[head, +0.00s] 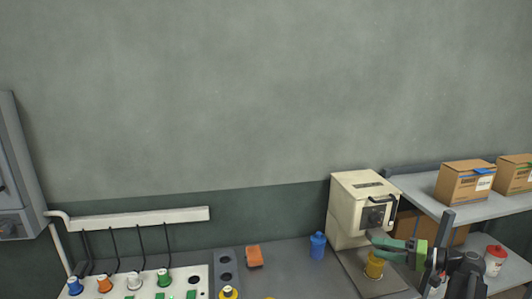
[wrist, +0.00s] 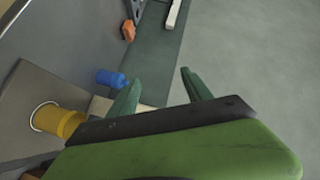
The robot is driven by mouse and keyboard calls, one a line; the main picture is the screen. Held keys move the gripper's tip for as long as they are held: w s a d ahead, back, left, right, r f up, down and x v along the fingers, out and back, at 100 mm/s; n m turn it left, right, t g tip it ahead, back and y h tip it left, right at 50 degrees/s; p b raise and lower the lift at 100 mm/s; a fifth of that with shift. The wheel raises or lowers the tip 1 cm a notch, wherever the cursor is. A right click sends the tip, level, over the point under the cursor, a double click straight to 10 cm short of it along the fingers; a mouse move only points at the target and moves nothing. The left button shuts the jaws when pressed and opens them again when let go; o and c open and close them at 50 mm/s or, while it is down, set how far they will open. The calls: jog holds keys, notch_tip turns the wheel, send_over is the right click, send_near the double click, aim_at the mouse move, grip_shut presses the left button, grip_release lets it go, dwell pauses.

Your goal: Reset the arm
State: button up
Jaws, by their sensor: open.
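My gripper (head: 381,239) is at the lower right of the head view, in front of the cream press machine (head: 357,190). Its two green fingers stand apart in the wrist view (wrist: 163,90), with nothing between them. A yellow cup (head: 375,266) stands on the machine's grey base plate, just below my gripper in the head view. The cup also shows at the left of the wrist view (wrist: 62,122). My gripper's body hides most of the machine in the wrist view.
A blue bottle (head: 317,245) and an orange block (head: 254,256) stand on the grey counter. A white panel (head: 205,275) with coloured knobs is at left. A shelf (head: 420,196) with cardboard boxes (head: 465,183) is at right. A red-lidded white tub (head: 494,262) stands below it.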

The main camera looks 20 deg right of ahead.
jog(key=w+a+f+n+g, duration=0.2)
jog(key=w+a+f+g, duration=0.1)
jog(key=a, duration=0.8)
jog(key=w+a+f+n+g, duration=0.2)
jog(key=a+f+g, duration=0.1)
jog(key=a, duration=0.9)
jog(key=w+a+f+n+g, duration=0.2)
jog(key=w+a+f+g, duration=0.1)
jog(key=a, duration=0.8)
jog(key=s+a+f+g+h, duration=0.1)
jog(key=a+f+h, duration=0.1)
jog(key=a+f, duration=0.1)
jog(key=s+a+f+n+g+h, duration=0.1)
jog(key=s+a+f+h, duration=0.1)
jog(key=a, duration=0.3)
jog(key=s+a+f+g+h, duration=0.1)
jog(key=s+a+f, duration=0.1)
jog(key=a+f, duration=0.2)
jog(key=shift+s+g+h, duration=0.25)
jog(key=shift+g+h, duration=0.15)
jog(key=d+h, duration=0.1)
jog(key=d, duration=0.2)
jog(key=d+f+m+h, duration=0.1)
jog(key=d+h, duration=0.1)
jog(key=d, duration=0.1)
jog(key=d+h, duration=0.1)
jog(key=d, duration=0.1)
jog(key=shift+s+d+f+m+t+h, duration=0.25)
jog(key=shift+d+f+m+t+h, duration=0.05)
jog(key=shift+d+f+h, duration=0.1)
